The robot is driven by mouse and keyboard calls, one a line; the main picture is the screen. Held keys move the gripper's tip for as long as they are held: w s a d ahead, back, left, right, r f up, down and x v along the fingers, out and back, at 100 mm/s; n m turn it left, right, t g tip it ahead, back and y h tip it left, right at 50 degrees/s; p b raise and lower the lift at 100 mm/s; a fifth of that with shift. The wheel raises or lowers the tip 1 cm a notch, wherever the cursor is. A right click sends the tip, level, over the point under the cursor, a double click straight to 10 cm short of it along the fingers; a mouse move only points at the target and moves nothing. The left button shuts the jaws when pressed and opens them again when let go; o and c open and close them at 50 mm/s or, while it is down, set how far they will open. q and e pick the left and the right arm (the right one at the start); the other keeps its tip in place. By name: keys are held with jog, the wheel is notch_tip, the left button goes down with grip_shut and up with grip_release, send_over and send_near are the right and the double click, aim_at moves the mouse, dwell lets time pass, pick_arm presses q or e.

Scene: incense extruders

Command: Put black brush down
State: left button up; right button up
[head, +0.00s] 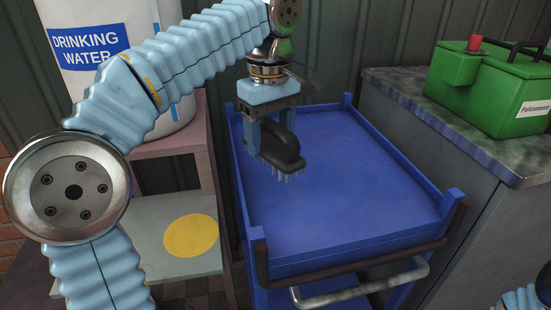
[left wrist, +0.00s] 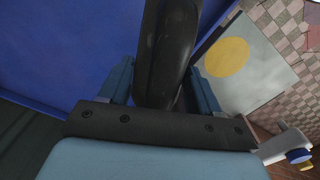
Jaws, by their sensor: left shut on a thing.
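My left gripper (head: 268,138) is shut on the black brush (head: 283,158), which has a dark handle and bristles pointing down. The gripper and brush are over the blue cart tray (head: 340,215), toward its back left. The bristles appear above the tray surface; I cannot tell for certain whether they touch it. In the left wrist view the brush (left wrist: 168,45) is a dark curved shape between the two blue fingers of my left gripper (left wrist: 168,85). My right gripper is not in view; only a bit of light-blue arm shows at the lower right.
The tray has a raised blue rim, corner posts and a front handle (head: 370,290); its surface is otherwise bare. At left is a shelf with a yellow disc (head: 190,236) and a drinking water container (head: 95,80). At right a green machine (head: 490,90) stands on a grey counter (head: 440,115).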

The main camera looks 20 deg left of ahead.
aim_at(273, 145)
pick_arm(q)
jog(key=w+f, duration=0.2)
jog(key=f, duration=0.2)
jog(key=shift+w+a, duration=0.35)
jog(key=shift+w, duration=0.05)
jog(key=f, duration=0.2)
jog(key=w+f+b, duration=0.1)
jog(key=f, duration=0.1)
jog(key=shift+w+a, duration=0.1)
jog(key=shift+a, duration=0.05)
jog(key=shift+f, duration=0.2)
jog(key=shift+f, duration=0.15)
jog(key=o, duration=0.9)
jog(key=shift+o, duration=0.2)
notch_tip(273, 145, up, 12)
jog(key=p, duration=0.3)
jog(key=shift+r+p, duration=0.2)
jog(key=shift+p, duration=0.1)
